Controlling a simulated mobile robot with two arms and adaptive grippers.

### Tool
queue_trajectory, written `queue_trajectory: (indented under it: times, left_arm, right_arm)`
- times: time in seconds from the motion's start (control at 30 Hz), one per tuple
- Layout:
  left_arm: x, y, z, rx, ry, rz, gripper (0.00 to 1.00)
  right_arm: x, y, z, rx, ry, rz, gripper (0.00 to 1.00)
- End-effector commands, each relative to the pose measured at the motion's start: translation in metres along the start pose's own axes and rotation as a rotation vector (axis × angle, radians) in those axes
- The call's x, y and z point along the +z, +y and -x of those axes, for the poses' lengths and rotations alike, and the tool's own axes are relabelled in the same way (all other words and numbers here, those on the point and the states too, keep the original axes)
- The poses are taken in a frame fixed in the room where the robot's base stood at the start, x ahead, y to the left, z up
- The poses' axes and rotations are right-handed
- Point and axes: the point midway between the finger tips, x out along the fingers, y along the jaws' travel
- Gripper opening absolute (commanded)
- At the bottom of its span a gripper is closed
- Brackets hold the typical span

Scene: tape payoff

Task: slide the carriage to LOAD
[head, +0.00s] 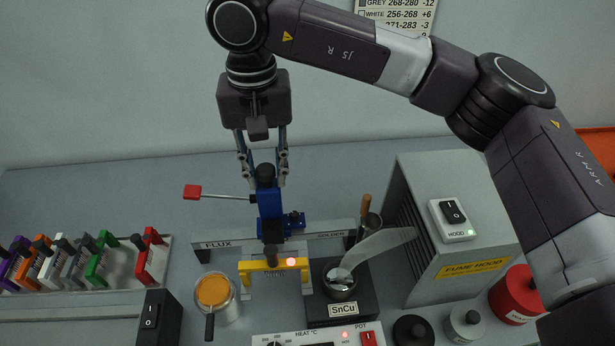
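The blue carriage (270,203) sits on a grey rail (320,236) marked FLUX at its left and SOLDER at its right. It stands between these two marks. A yellow frame (250,270) is in front of the carriage. I see no LOAD mark. My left gripper is not in view.
A flux cup (213,292) stands front left, and a solder pot (340,282) marked SnCu front right. The fume hood (455,250) stands at the right, under my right arm. A rack of coloured pieces (100,258) is at the left. The bench behind the rail is clear.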

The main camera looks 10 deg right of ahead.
Motion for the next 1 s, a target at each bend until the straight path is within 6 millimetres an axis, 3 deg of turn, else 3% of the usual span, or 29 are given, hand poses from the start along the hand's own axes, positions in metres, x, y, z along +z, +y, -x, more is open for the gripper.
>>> queue_trajectory:
  times: [0.1, 0.47, 1.0]
  left_arm:
    - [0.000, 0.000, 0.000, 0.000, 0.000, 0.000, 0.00]
    - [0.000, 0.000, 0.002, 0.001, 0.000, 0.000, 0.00]
    - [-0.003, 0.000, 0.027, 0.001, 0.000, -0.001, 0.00]
  right_arm:
    - [0.000, 0.000, 0.000, 0.000, 0.000, 0.000, 0.39]
    - [0.000, 0.000, 0.004, 0.000, 0.000, 0.000, 0.39]
    - [0.000, 0.000, 0.046, 0.000, 0.000, 0.001, 0.39]
